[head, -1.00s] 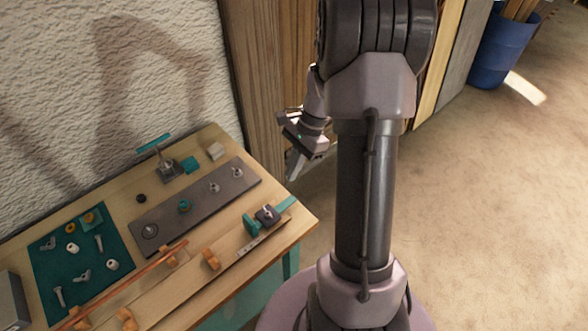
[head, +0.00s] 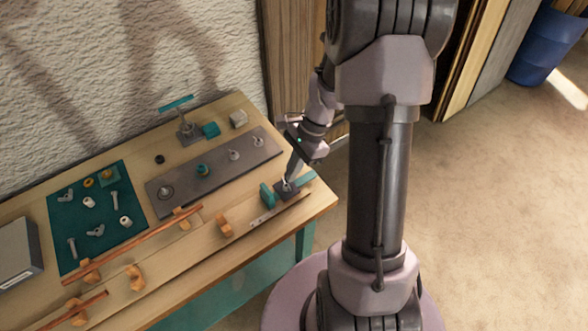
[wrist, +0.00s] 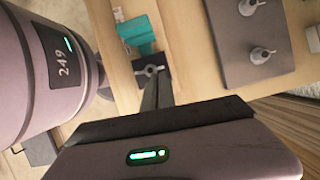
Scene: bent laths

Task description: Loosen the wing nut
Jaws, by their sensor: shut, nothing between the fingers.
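The wing nut (wrist: 150,69) sits on a dark block (wrist: 165,78) beside a teal clamp piece (wrist: 137,33) in the wrist view. In the head view this dark block (head: 281,194) is at the right end of the bench, with a teal piece (head: 267,196) to its left. My gripper (head: 289,179) points down there, its fingertips close to the wing nut. In the wrist view its fingers (wrist: 154,92) are together and empty, just below the nut in the picture. I cannot tell whether the tips touch it.
A grey plate (head: 215,172) with several posts lies behind the block. A teal mat (head: 69,247) with loose hardware lies at left. Bent laths (head: 147,241) rest in orange holders (head: 224,224) along the front. A grey box (head: 18,252) stands at far left.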

